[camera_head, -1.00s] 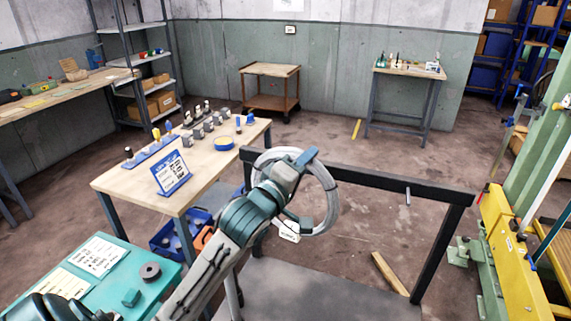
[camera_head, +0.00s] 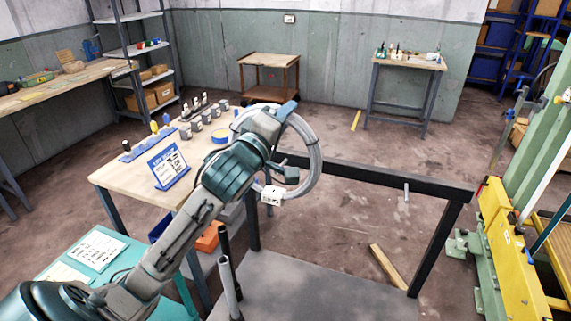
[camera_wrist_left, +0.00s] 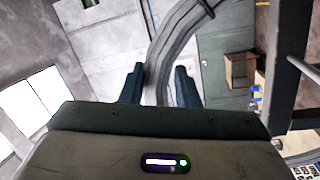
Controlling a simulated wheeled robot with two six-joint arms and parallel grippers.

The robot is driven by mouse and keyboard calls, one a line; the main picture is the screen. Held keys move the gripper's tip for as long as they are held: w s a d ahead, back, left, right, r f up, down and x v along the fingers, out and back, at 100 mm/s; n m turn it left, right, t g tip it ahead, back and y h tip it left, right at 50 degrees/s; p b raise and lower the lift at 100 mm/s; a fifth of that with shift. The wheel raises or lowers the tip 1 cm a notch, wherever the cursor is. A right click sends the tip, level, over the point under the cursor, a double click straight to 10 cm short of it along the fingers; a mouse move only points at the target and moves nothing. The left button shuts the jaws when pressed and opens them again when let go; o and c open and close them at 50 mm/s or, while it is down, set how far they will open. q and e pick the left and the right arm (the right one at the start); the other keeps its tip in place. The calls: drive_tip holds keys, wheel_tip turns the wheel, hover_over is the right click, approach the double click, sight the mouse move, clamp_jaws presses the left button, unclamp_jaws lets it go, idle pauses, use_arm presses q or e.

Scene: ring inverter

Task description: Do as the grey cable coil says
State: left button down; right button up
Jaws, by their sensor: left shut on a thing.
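The grey cable coil (camera_head: 318,152) hangs upright from my left gripper (camera_head: 284,113), above the near side of a black rail frame. The fingers are shut on its upper part. In the left wrist view the coil (camera_wrist_left: 160,50) passes as a thick grey band between the two fingertips (camera_wrist_left: 159,84). A small white tag (camera_head: 272,195) hangs at the coil's lower left; its print is too small to read. The gripper and wrist hide part of the coil's left side. My right gripper is not in view.
A black rail frame (camera_head: 400,184) crosses behind and right of the coil, with a small peg (camera_head: 406,193) on it. A wooden table (camera_head: 118,174) with a blue-framed sign (camera_head: 168,166) stands left. A yellow-and-green machine (camera_head: 503,245) is at right. Open floor lies behind.

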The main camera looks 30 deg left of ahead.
sight(293, 164)
use_arm(q)
wheel_tip(293, 164, down, 13)
drive_tip(key=shift+r+p, duration=0.1)
drive_tip(key=shift+p, duration=0.8)
drive_tip(key=shift+w+p, duration=0.25)
drive_tip(key=shift+p, duration=0.05)
drive_tip(key=w+p, duration=0.2)
drive_tip(key=w, duration=0.1)
drive_tip(key=shift+w+a, duration=0.15)
drive_tip(key=shift+w, duration=0.05)
drive_tip(key=shift+w+p, duration=0.1)
drive_tip(key=shift+p, duration=0.2)
drive_tip(key=shift+f, duration=0.5)
drive_tip(key=shift+f, duration=0.15)
drive_tip(key=c, duration=1.5)
unclamp_jaws()
drive_tip(key=shift+f, duration=0.15)
drive_tip(key=o, duration=0.4)
drive_tip(key=shift+s, duration=0.2)
